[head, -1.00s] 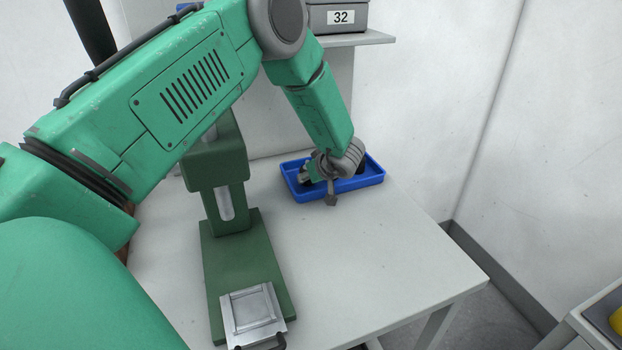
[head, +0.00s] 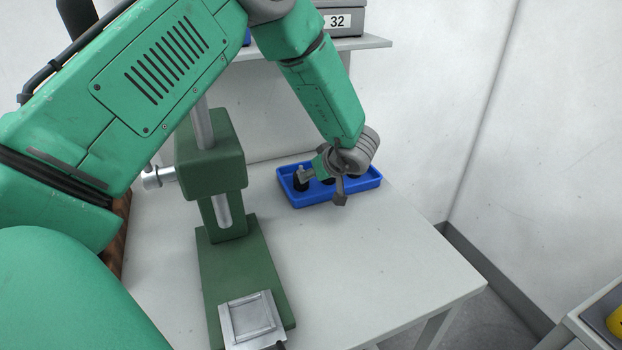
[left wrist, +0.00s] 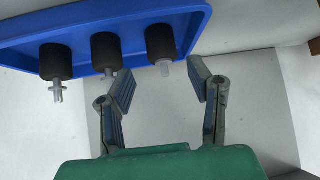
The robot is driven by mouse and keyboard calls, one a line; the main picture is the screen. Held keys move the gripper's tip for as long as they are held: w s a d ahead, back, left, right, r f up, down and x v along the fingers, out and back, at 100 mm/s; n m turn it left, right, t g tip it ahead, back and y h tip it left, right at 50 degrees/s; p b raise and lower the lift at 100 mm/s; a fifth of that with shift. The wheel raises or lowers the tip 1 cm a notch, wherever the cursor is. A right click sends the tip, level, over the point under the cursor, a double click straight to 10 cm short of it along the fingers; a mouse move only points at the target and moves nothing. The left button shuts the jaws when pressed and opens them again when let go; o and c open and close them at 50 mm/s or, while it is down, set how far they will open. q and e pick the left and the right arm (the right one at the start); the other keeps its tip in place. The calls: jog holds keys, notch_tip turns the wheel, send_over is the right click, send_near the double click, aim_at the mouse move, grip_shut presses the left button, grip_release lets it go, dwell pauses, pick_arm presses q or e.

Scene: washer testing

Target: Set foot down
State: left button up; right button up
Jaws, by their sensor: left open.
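A blue tray (head: 360,188) stands on the white table beneath my left gripper. Three black cylindrical feet with pale studs lie in it, seen in the left wrist view as a left foot (left wrist: 56,62), a middle foot (left wrist: 106,50) and a right foot (left wrist: 160,42). My left gripper (head: 324,187) is open and empty over the tray's front side. In the left wrist view its fingers (left wrist: 163,85) stand apart, with the right foot's stud near the gap between the tips. In the head view the gripper partly hides the feet. My right gripper is not in view.
A green press (head: 212,165) with a metal plate (head: 252,318) stands left of the tray. A shelf (head: 375,42) with a grey box (head: 343,22) labelled 32 is behind. The table's right part is clear. A yellow object (head: 616,322) shows at the far right.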

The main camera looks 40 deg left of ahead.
pick_arm(q)
jog(key=shift+v, duration=2)
